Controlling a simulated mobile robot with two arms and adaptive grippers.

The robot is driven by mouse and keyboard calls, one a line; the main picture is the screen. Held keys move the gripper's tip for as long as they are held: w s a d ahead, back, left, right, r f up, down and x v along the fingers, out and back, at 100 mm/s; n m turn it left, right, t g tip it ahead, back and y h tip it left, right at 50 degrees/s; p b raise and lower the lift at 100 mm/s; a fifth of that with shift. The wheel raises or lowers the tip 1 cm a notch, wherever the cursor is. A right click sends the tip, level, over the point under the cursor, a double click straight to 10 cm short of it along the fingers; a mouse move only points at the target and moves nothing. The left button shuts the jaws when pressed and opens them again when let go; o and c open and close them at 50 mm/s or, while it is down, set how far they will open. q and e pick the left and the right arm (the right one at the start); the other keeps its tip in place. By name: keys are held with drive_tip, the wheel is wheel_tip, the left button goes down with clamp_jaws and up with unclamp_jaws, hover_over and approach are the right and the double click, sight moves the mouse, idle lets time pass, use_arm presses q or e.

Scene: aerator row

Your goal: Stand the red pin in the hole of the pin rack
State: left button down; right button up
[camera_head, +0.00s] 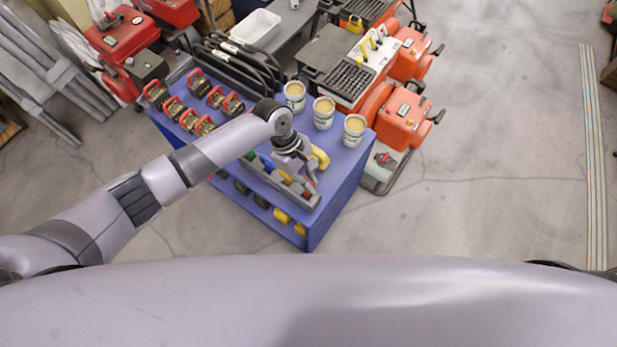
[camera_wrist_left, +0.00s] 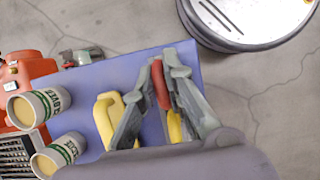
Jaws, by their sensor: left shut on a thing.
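My left gripper (camera_head: 304,181) is over the near right part of the blue cart top (camera_head: 345,163). In the left wrist view my left gripper (camera_wrist_left: 158,80) is shut on the red pin (camera_wrist_left: 160,84), which lies between the fingers. A grey tray with compartments (camera_head: 312,203) is under and beside the gripper and holds small coloured pieces. I cannot tell whether this tray is the pin rack, and I see no empty hole clearly. The gap between the pin and the tray is hard to judge. My right gripper does not show.
A yellow object (camera_head: 320,157) lies close beside the gripper; it also shows in the left wrist view (camera_wrist_left: 106,117). Several labelled cups (camera_head: 323,112) stand along the right edge. Red-framed items (camera_head: 197,121) fill the left side. Orange machines (camera_head: 402,117) stand behind the cart.

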use_arm(q)
drive_tip(key=shift+f+b, duration=0.6)
drive_tip(key=shift+f, duration=0.7)
drive_tip(key=c, duration=1.6)
unclamp_jaws()
